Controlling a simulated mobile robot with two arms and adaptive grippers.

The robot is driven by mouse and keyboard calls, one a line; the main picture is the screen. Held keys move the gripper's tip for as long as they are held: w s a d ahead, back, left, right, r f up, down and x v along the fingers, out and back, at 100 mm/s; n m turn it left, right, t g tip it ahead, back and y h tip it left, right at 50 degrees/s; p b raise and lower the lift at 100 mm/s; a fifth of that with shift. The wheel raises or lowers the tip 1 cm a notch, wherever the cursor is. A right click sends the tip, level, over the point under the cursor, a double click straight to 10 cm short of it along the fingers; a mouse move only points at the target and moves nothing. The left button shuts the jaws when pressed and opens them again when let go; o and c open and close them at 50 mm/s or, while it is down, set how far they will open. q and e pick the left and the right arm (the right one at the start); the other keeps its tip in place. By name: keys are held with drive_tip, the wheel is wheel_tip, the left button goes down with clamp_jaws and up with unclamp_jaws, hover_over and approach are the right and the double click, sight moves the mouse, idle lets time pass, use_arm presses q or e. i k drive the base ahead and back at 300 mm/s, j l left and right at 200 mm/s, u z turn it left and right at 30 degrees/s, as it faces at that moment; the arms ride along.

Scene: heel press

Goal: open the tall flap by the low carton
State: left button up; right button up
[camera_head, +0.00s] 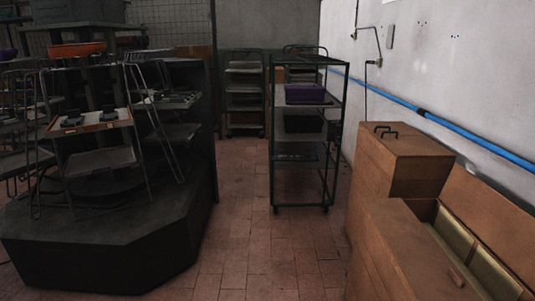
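Brown boxes stand at the right along the wall. The farther, taller one (405,175) has a flat, closed-looking top with a dark handle (385,132) on it. The nearer, lower one, seemingly the low carton (385,245), is open at the top, with olive-coloured panels (475,255) inside. A brown panel (490,205) stands raised and slanted along its wall side. I cannot tell for sure which part is the tall flap. The low carton is cut off by the bottom edge. Neither gripper is in view.
A dark wheeled shelf trolley (308,185) with a purple bin (305,94) stands ahead. A black angular platform (110,245) with several tray racks fills the left. A blue pipe (450,123) runs along the right wall. The red tiled floor (255,235) between is clear.

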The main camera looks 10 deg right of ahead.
sight(401, 146)
drive_tip(key=i+j+z, duration=0.1)
drive_tip(key=i+z, duration=0.15)
drive_tip(key=i, duration=1.55)
drive_tip(key=i+z, duration=0.35)
drive_tip(key=i, duration=0.15)
drive_tip(key=i+j+z, duration=0.2)
drive_tip(key=i+z, duration=0.2)
drive_tip(key=i, duration=0.05)
